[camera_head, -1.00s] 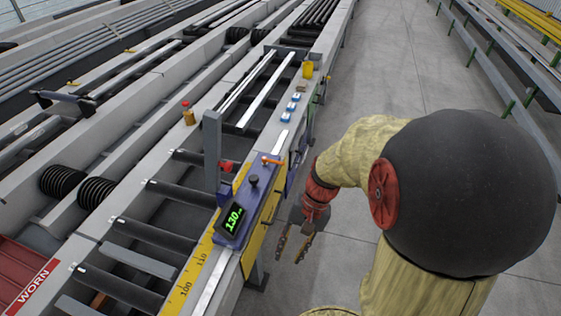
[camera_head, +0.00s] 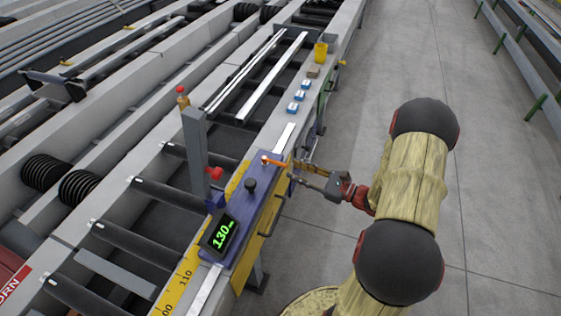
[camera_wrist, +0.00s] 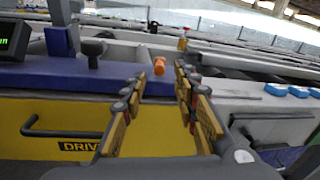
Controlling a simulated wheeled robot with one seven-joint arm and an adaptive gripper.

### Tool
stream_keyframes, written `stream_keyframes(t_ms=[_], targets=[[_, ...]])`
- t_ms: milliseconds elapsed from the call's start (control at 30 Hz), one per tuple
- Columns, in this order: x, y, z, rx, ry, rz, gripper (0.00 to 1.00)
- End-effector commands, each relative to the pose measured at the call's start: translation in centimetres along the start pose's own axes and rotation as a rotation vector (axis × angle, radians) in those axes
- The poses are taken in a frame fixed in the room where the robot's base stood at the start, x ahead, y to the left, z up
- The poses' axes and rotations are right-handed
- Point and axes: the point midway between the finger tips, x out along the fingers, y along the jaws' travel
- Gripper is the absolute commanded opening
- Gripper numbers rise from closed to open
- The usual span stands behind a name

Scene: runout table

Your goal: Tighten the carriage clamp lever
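The carriage (camera_head: 262,200) is a blue-purple block on the rail, with a lit display (camera_head: 220,234) reading 1.30 and a black knob (camera_head: 250,186). The orange clamp lever (camera_head: 273,161) lies at the carriage's far end, pointing toward my gripper (camera_head: 293,169). In the wrist view the orange lever end (camera_wrist: 159,66) shows end-on, ahead of and between the fingers of my gripper (camera_wrist: 160,82). The fingers are spread and nothing is between them. The lever looks a little beyond the fingertips; I cannot tell whether they touch it.
A yellow front panel (camera_wrist: 60,118) with a black handle (camera_wrist: 62,132) is below the carriage top. A grey post (camera_head: 195,150) stands behind. Blue-and-white boxes (camera_head: 299,95) and a yellow cup (camera_head: 321,51) sit farther along the rail. The floor (camera_head: 400,60) at right is clear.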

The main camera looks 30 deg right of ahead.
Motion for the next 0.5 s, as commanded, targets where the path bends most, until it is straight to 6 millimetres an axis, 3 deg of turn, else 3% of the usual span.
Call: stream_keyframes(t_ms=[300,500], targets=[[4.8,0.2,-0.2,-0.003,0.001,0.007,0.3],[6.7,0.2,-0.2,-0.002,0.002,0.005,0.3]])
